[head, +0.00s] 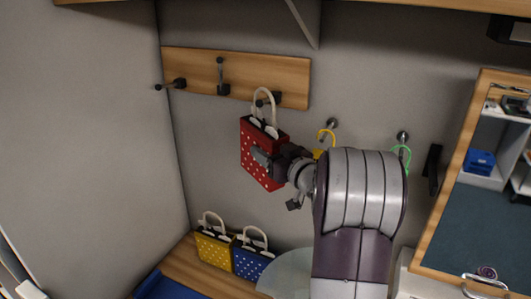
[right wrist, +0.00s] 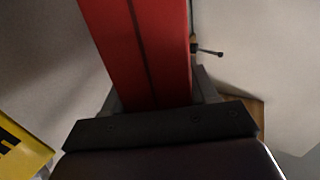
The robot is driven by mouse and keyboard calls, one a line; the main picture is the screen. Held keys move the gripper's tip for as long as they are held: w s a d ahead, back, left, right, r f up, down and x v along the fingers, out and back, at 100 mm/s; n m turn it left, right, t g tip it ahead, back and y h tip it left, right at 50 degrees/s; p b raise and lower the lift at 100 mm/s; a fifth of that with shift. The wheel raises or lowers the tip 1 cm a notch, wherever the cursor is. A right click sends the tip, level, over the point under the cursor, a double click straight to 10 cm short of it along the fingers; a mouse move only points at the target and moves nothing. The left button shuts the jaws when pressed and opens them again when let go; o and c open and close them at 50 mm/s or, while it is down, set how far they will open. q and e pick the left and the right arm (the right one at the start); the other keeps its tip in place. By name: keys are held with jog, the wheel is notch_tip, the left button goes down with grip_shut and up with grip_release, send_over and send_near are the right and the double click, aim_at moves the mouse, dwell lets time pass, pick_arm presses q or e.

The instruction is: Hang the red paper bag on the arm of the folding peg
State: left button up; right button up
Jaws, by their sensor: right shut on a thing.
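The red paper bag (head: 260,172) with white dots hangs upright in my right gripper (head: 266,157), which is shut on its side. In the right wrist view the bag (right wrist: 150,45) fills the space between the fingers. My left gripper is out of view.
A yellow bag (head: 214,250) and a blue bag (head: 249,264) stand on the wooden ledge below. To the right, wall hooks carry a yellow loop (head: 326,134) and a green loop (head: 403,154). A shelf edge with a bracket (head: 305,20) is above. The left wall is bare.

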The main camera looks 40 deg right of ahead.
jog(key=shift+w+d+r, duration=0.1)
jog(key=shift+w+d, duration=0.2)
jog(key=shift+d, duration=0.35)
jog(key=shift+w+d+f+b, duration=0.2)
jog(key=shift+d+f, duration=0.15)
jog(key=shift+f, duration=0.2)
jog(key=shift+w+d+f+b, duration=0.2)
jog(key=shift+d+f, duration=0.1)
jog(key=shift+f, duration=0.25)
jog(key=o, duration=1.5)
jog(key=shift+c, duration=0.2)
jog(key=shift+s, duration=0.1)
jog(key=s+b, duration=0.4)
jog(key=s, duration=0.8)
jog(key=shift+s+a, duration=0.3)
jog(key=shift+a, duration=0.05)
